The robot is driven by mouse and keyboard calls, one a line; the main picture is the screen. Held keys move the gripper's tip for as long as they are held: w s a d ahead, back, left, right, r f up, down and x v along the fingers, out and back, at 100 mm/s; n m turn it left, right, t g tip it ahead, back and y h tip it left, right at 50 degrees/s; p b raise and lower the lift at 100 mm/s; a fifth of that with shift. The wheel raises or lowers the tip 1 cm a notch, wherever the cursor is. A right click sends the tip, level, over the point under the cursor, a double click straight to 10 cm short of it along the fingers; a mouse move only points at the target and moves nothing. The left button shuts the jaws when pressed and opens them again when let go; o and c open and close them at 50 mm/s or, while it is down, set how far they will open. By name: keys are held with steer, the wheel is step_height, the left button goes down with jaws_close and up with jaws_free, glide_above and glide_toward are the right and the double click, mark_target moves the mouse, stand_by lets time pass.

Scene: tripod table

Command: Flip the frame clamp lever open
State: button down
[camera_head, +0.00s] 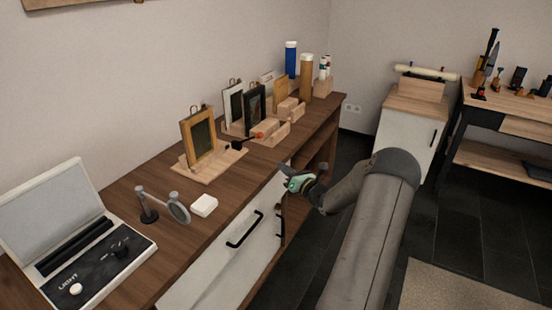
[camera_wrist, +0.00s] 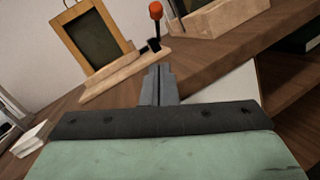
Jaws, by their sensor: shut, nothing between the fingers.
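A wooden picture frame with a dark panel (camera_head: 202,138) stands on a light wooden base (camera_head: 212,170) on the brown bench. A clamp lever with an orange knob (camera_head: 258,135) and a black body (camera_head: 238,145) sits at the right end of that base. In the wrist view the orange knob (camera_wrist: 156,10) tops the dark lever, which points up in the picture, and the frame (camera_wrist: 90,42) is to its left. My gripper (camera_head: 285,170) is shut and empty. Its fingertips (camera_wrist: 159,72) are apart from the lever, over the bench's front edge.
More frames on wooden stands (camera_head: 255,105) stand behind and to the right. A white block (camera_head: 204,205), a magnifier (camera_head: 179,208) and a light box (camera_head: 75,235) are on the near bench. White drawers (camera_head: 225,265) with black handles are below.

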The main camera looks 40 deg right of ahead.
steer(key=w, duration=0.6)
steer(key=w+r, duration=0.1)
steer(key=w, duration=0.1)
steer(key=shift+w+a, duration=0.3)
steer(key=shift+w, duration=0.1)
steer(key=shift+w+d+r+p, duration=0.2)
steer(key=shift+w+r, duration=0.25)
steer(key=shift+r, duration=0.05)
steer(key=shift+w+d+r+p, duration=0.15)
steer(key=shift+w+r, duration=0.25)
steer(key=shift+r, duration=0.05)
steer(key=shift+w+d+r, duration=0.2)
steer(key=shift+w+r, duration=0.25)
steer(key=shift+r, duration=0.1)
steer(key=shift+d+r, duration=0.1)
